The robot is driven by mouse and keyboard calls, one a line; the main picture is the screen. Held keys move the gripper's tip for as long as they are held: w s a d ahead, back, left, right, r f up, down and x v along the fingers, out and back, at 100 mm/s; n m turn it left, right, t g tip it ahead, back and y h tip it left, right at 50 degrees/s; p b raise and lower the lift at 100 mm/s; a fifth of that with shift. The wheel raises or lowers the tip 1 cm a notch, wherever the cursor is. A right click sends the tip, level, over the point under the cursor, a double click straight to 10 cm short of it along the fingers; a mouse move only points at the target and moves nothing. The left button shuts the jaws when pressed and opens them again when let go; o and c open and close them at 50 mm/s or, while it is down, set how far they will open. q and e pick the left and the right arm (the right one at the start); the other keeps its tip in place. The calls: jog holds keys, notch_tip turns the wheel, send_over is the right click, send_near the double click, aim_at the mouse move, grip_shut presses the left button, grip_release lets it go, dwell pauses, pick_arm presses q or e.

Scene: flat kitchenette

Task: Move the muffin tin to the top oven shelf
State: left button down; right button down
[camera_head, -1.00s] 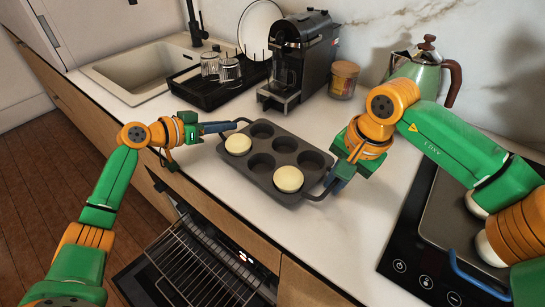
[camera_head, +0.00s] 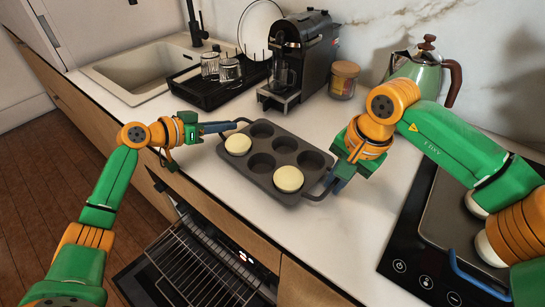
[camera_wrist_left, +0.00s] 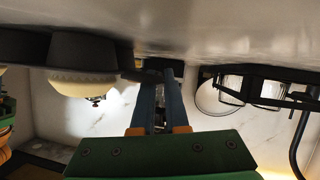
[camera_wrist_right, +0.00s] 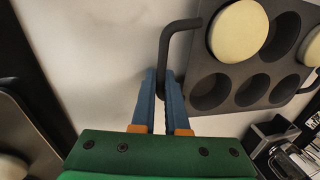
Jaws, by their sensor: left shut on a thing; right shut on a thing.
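The dark muffin tin (camera_head: 262,178) rests on or just above the white counter in the head view, with a pale round item in two of its cups. It also shows in the right wrist view (camera_wrist_right: 237,92). My left gripper (camera_head: 232,126) is shut on the tin's left handle. My right gripper (camera_head: 327,188) is shut on the right handle, and the blue fingers (camera_wrist_right: 163,90) meet that handle in the right wrist view. The oven below the counter is open, with a wire rack (camera_head: 200,268) drawn out. The rest of the oven's inside is hidden.
A coffee machine (camera_head: 300,55), a jar (camera_head: 343,80) and a drying rack with glasses (camera_head: 207,88) stand behind the tin. A kettle (camera_head: 425,70) and a hob (camera_head: 420,262) with a pan are on the right. The sink (camera_head: 135,75) is at back left.

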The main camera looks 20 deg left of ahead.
dwell(0.6)
